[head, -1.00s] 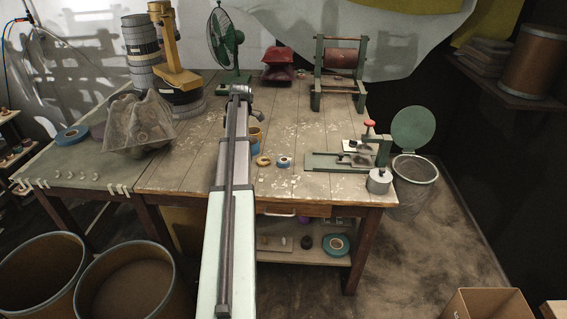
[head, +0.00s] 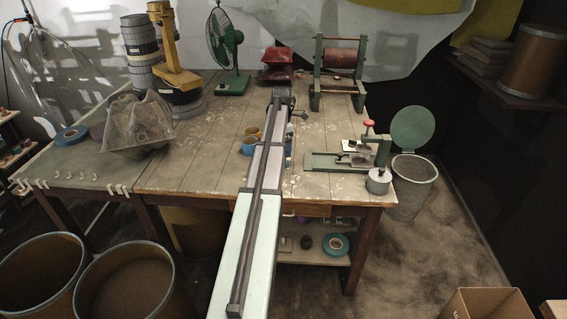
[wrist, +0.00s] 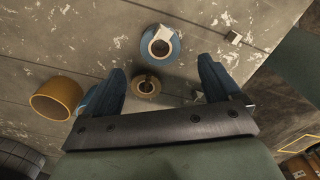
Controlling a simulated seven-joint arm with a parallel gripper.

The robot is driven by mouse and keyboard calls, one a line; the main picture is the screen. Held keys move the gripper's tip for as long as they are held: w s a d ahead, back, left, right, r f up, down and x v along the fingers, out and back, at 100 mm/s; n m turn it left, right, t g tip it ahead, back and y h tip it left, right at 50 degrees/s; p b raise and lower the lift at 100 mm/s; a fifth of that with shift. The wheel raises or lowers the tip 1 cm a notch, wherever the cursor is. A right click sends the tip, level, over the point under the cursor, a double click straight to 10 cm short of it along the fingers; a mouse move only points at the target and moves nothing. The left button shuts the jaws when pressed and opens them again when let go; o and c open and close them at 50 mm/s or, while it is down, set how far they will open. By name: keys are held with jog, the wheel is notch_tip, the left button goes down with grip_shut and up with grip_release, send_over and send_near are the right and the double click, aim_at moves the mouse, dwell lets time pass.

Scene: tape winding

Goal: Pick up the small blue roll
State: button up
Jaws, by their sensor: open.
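The small blue roll (wrist: 160,45) shows in the wrist view, lying on the worn bench top with a pale patch on it. In the head view my arm covers most of it; only a blue sliver (head: 289,161) shows right of the arm. My gripper (wrist: 161,70) is open above the bench, its two dark fingers wide apart with nothing held between them. The blue roll lies beyond the fingertips, toward the top of the wrist view. A tan roll (wrist: 146,84) lies between the fingers in that view, apart from the blue roll.
A yellow ring-shaped piece (wrist: 57,98) stands left of the fingers; it also shows in the head view (head: 255,132), with a blue piece (head: 249,146) beside it. A green clamp fixture (head: 350,160) stands right of my arm. A green fan (head: 229,50) stands at the back.

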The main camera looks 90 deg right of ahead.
jog(key=shift+s+f, duration=0.15)
jog(key=shift+f, duration=1.55)
jog(key=shift+s+f, duration=0.1)
jog(key=shift+f, duration=1.55)
jog(key=c, duration=1.1)
jog(key=shift+c, duration=0.3)
jog(key=shift+r, duration=0.15)
